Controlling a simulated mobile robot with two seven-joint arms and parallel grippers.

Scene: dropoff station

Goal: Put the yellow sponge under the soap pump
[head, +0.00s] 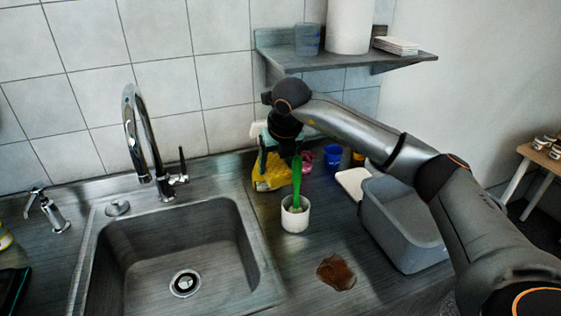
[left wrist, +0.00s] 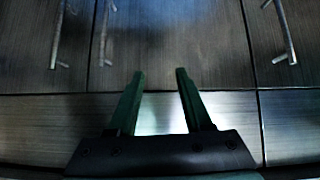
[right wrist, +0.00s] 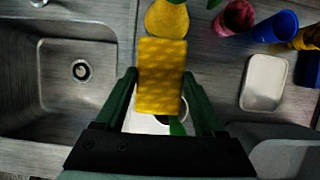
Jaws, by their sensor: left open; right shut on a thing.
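The yellow sponge (right wrist: 161,92) is between the fingers of my right gripper (right wrist: 160,76), which is shut on it. In the head view my right gripper (head: 283,135) is above the counter to the right of the sink; there I cannot clearly separate the sponge from a yellow bottle (head: 270,176). A metal soap pump (head: 46,212) stands upright on the counter left of the sink, far from the sponge. The counter under its spout looks bare. My left gripper (left wrist: 160,76) is open and empty, facing cabinet fronts.
The sink (head: 165,262) and tall faucet (head: 140,135) lie between my right gripper and the soap pump. A white cup (head: 295,218) holds a green brush (head: 297,180). A grey bin (head: 400,250), blue cup (head: 332,156) and brown spill (head: 336,272) are right. A shelf (head: 345,57) hangs above.

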